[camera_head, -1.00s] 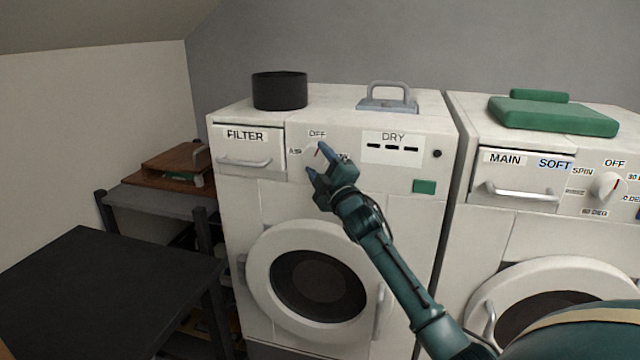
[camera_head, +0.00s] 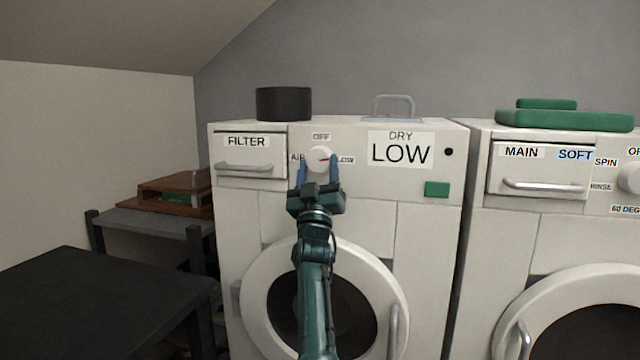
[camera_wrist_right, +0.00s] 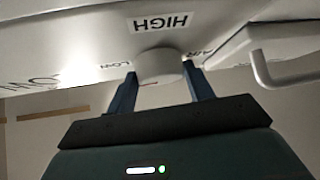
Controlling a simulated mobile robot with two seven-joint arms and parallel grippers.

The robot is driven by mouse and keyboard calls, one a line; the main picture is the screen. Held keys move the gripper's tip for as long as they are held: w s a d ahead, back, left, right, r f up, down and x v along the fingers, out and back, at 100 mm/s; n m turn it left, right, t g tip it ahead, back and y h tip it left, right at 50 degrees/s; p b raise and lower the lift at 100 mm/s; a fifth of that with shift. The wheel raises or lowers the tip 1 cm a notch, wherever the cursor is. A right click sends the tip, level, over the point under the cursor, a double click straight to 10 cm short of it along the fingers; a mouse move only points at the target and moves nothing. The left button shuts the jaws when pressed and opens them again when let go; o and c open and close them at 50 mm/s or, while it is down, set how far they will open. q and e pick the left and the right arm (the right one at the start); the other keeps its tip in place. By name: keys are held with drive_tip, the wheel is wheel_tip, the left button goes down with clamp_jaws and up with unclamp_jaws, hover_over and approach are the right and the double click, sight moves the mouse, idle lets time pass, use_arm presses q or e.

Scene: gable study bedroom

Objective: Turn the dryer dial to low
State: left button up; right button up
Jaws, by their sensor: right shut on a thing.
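The dryer (camera_head: 420,180) is the white machine on the left. Its round white dial (camera_head: 319,154) has a red pointer mark that points right, toward the LOW label (camera_head: 345,160). The dryer's display panel (camera_head: 400,149) reads "DRY LOW". My right gripper (camera_head: 319,168) is shut on the dial, with one blue finger on each side. In the right wrist view the dial (camera_wrist_right: 159,66) sits between the two fingertips, with a HIGH label (camera_wrist_right: 161,22) beside it. My left gripper is not in view.
A black round container (camera_head: 284,104) and a grey handled item (camera_head: 393,108) stand on the dryer. A washer (camera_head: 545,235) with a green folded cloth (camera_head: 563,119) is at right. A black table (camera_head: 100,300) stands at front left.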

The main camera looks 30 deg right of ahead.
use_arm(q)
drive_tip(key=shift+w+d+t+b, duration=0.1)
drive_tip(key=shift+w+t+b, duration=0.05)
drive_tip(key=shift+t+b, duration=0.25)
use_arm(e)
drive_tip(key=shift+w+a+m+g+h, duration=0.1)
drive_tip(key=shift+m+g+h, duration=0.75)
drive_tip(key=shift+m, duration=0.4)
drive_tip(key=shift+w+m+g+h, duration=0.1)
drive_tip(key=shift+m+g+h, duration=0.75)
drive_tip(key=shift+m, duration=0.4)
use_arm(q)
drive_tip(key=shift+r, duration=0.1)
use_arm(e)
drive_tip(key=shift+s+m+h, duration=0.1)
drive_tip(key=shift+m+h, duration=0.3)
drive_tip(key=o, duration=1)
